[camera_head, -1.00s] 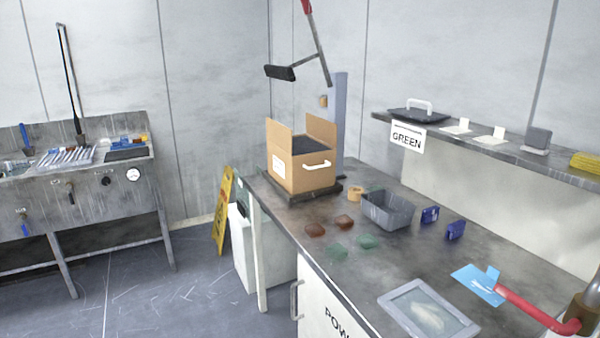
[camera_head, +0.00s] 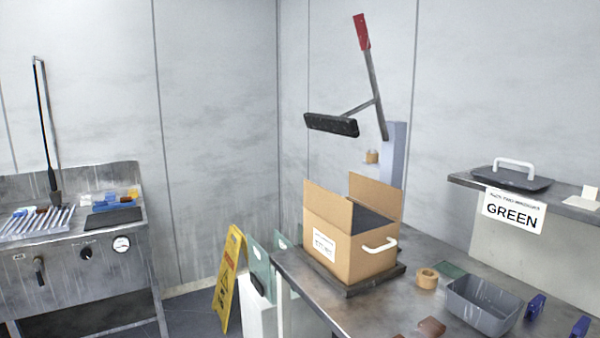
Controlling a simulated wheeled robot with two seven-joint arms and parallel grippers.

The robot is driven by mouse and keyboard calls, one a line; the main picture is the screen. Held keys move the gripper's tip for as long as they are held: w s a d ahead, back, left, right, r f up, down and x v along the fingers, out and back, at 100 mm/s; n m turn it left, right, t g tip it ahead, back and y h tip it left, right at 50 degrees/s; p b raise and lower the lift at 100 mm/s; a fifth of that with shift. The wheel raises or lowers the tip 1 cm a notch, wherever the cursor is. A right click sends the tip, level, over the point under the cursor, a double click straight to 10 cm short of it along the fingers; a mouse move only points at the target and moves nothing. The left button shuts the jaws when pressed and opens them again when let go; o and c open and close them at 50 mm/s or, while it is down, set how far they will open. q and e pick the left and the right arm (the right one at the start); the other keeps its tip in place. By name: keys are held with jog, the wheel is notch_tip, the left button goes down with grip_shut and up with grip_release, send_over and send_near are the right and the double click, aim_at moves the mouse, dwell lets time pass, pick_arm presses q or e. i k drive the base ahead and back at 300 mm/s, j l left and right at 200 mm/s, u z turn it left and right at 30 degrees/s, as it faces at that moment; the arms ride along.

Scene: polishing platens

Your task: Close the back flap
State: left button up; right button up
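An open brown cardboard box (camera_head: 350,251) stands on a dark flat plate (camera_head: 352,287) at the far left end of the steel bench. It has a white label on its left front face and a white handle (camera_head: 380,246) on its right front face. One flap (camera_head: 326,207) stands upright over the labelled face. Another flap (camera_head: 377,194) stands upright along the opposite, far side. Between them the top is open and looks dark inside. I see no raised flap over the handle face. Neither of my grippers is in view.
Behind the box is a grey post (camera_head: 394,160) with a red-handled lever arm and black bar (camera_head: 331,124) above. On the bench are a tape roll (camera_head: 427,278) and a grey bin (camera_head: 484,305). A yellow floor sign (camera_head: 228,279) stands left of the bench. A shelf carries the GREEN sign (camera_head: 514,211).

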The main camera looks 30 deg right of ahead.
aim_at(388, 198)
jog(key=i+z, duration=0.1)
jog(key=i, duration=0.4)
jog(key=i+j+z, duration=0.1)
jog(key=i, duration=0.45)
jog(key=i+j+z, duration=0.1)
jog(key=i+z, duration=0.2)
jog(key=z, duration=0.15)
jog(key=i+j+z, duration=0.2)
jog(key=z, duration=0.3)
jog(key=i+j+z, duration=0.3)
jog(key=z, duration=0.15)
jog(key=i+j+z, duration=0.15)
jog(key=j+z, duration=0.35)
jog(key=i+j+z, duration=0.1)
jog(key=j+z, duration=0.7)
jog(key=z, duration=0.15)
